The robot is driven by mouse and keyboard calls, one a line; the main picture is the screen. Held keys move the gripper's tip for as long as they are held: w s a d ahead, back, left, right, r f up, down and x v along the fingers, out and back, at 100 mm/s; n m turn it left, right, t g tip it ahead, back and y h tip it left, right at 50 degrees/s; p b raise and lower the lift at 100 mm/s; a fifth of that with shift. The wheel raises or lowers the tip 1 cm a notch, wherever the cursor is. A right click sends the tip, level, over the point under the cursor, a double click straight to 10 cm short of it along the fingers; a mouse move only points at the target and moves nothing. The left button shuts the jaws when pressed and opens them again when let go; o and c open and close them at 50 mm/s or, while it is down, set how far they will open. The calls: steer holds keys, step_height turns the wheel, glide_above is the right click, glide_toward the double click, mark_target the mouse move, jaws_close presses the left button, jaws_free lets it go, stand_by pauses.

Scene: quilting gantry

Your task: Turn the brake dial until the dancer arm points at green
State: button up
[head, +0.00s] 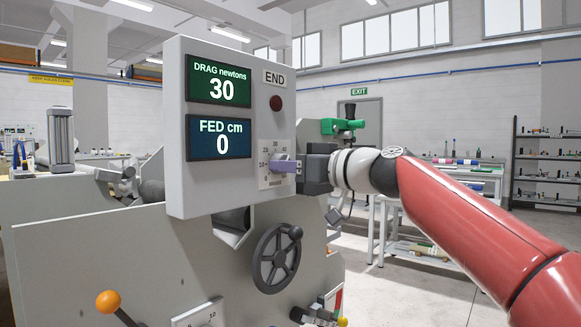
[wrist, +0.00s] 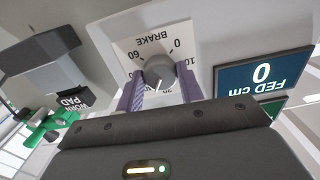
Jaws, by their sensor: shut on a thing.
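The brake dial (wrist: 157,72) is a grey knob on a white scale plate marked BRAKE (wrist: 150,42), with numbers from 0 to 60. Its white pointer line faces the bottom of the wrist view. My gripper (wrist: 158,80) has its two purple fingers on either side of the knob and is shut on it. In the head view, my gripper (head: 284,165) covers the knob on the scale plate (head: 272,150). A coloured strip with red and green (head: 337,300) shows low at right, near a yellow ball (head: 342,322); I cannot clearly make out the dancer arm.
The panel's drag display (head: 221,82) reads 30 newtons and the fed display (head: 221,138) reads 0 cm. A dark handwheel (head: 277,258) and an orange-knobbed lever (head: 108,301) sit below. A green clamp-like part (head: 341,127) stands behind my gripper. Open floor lies at right.

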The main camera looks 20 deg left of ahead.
steer(key=shift+m+b, duration=0.45)
steer(key=shift+m, duration=2.65)
steer(key=o, duration=1)
steer(key=b+v, duration=0.3)
steer(key=v, duration=0.4)
steer(key=shift+s+d+b, duration=0.2)
steer(key=shift+d+b, duration=0.15)
steer(key=shift+b, duration=0.05)
